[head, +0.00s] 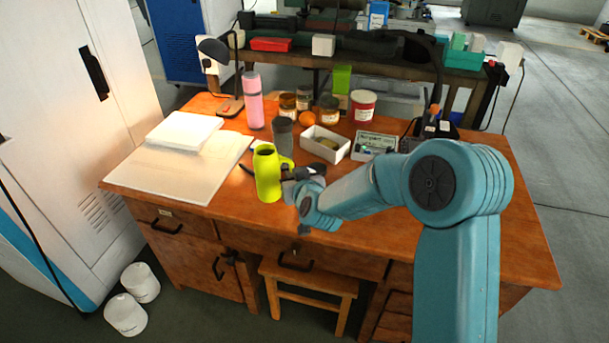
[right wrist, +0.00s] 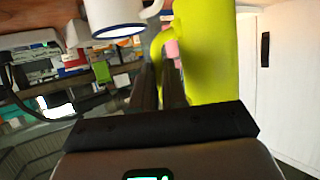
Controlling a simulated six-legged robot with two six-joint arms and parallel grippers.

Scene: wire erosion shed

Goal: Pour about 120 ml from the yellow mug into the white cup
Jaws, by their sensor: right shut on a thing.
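The yellow mug (head: 268,174) stands upright, or nearly so, near the front middle of the wooden desk in the head view. My right gripper (head: 289,173) is at its right side, shut on its handle. I cannot tell whether the mug's base touches the desk. In the right wrist view, the yellow mug (right wrist: 208,50) fills the upper right, beside the dark fingers of my right gripper (right wrist: 158,88). A white cup (right wrist: 113,14) with a dark blue edge shows at the top, partly cut off. I cannot make out the white cup in the head view. My left gripper is not in view.
A grey tumbler (head: 283,137) and a pink bottle (head: 252,100) stand behind the mug. A white open box (head: 326,145), an orange (head: 307,118) and several jars are farther back. A pale board (head: 172,172) lies at the left. The desk's front right is largely clear.

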